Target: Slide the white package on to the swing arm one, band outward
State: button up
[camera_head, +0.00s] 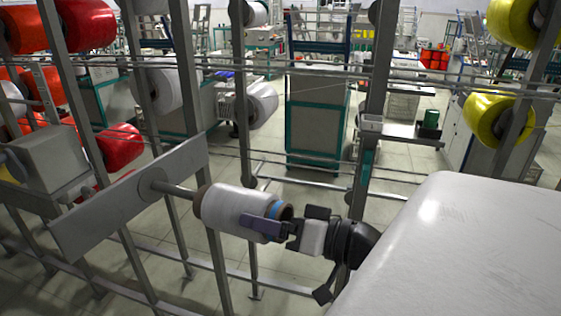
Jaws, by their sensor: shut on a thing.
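The white package (230,208) lies on its side near the middle, with a brown tube end at its left and a blue band (274,210) at its right end, facing my gripper. My gripper (267,223) is shut on the package at this banded end, with one purple-grey finger along its near side. The other finger is mostly hidden. A grey swing arm plate (110,215) stands to the left, with a thin rod (178,191) pointing at the package. The rod meets the package's left end, in line with it. How far it enters the tube is hidden.
Grey rack posts (212,255) and horizontal rails stand close behind and below the package. Red packages (120,147) hang at the left, other white ones (262,104) behind, and yellow ones (487,118) at the right. A grey box (47,158) sits behind the plate.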

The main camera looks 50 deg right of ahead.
jog(key=shift+x, duration=1.4)
jog(key=shift+w, duration=0.1)
jog(key=shift+b+x, duration=0.3)
jog(key=shift+x, duration=2.55)
jog(key=shift+x, duration=2.25)
jog(key=shift+f+b, duration=0.4)
jog(key=shift+f, duration=0.1)
jog(key=o, duration=1.5)
jog(key=shift+c, duration=0.2)
